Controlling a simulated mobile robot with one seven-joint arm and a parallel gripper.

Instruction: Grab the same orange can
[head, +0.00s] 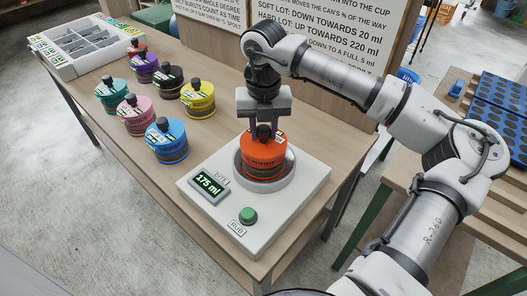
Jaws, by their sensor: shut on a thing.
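The orange can (263,158) stands upright in the round cup of the white machine (310,196) on the table. A green button (248,216) marked RUB sits at the machine's front. The can's lower part is partly hidden by the cup's rim.
Several other cans, including a blue can (167,141) and a yellow can (198,99), stand left of the machine. A white compartment tray (91,44) is at the far left end of the table (128,186). Signs with text (334,28) stand behind the table.

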